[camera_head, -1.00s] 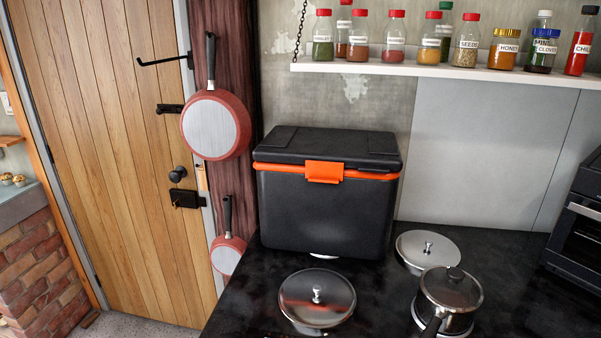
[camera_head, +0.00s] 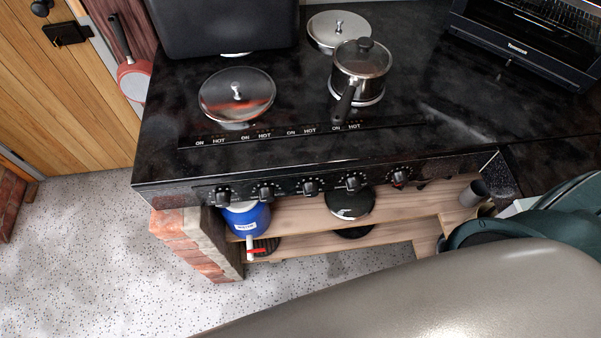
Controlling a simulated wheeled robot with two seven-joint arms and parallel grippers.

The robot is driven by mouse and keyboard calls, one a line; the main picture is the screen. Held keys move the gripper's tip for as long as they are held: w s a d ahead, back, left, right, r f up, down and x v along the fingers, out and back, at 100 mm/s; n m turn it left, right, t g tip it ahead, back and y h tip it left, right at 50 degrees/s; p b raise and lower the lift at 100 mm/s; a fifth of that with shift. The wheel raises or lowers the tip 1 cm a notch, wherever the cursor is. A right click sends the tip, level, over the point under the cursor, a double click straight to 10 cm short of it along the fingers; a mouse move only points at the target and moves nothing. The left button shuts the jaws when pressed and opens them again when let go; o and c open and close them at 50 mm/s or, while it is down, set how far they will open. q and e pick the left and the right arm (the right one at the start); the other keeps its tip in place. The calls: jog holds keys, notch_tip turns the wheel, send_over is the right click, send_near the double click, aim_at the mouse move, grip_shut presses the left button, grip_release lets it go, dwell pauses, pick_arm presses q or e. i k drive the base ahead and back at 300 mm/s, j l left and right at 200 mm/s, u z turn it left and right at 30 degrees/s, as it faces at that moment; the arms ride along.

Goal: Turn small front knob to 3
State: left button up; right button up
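A row of several black knobs sits on the front panel (camera_head: 330,188) of the black stove. From left to right they include a far-left knob (camera_head: 222,195), a second knob (camera_head: 267,193), a middle knob (camera_head: 310,187), a fourth knob (camera_head: 353,183) and a far-right knob (camera_head: 399,177). They look alike in size, and their dial numbers are too small to read. I cannot tell which one is the small front knob. Neither of my grippers is in view.
A lidded pot (camera_head: 361,68) and round metal lids (camera_head: 237,95) (camera_head: 337,29) are on the black stovetop (camera_head: 290,125). A black oven (camera_head: 530,40) stands at right. Below the panel is a wooden shelf (camera_head: 300,212) with a blue container (camera_head: 246,217). Speckled floor (camera_head: 110,260) is open at left.

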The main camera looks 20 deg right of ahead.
aim_at(354, 185)
jog(key=k+l+z, duration=0.1)
jog(key=z, duration=0.4)
jog(key=l+z, duration=0.15)
jog(key=z, duration=0.3)
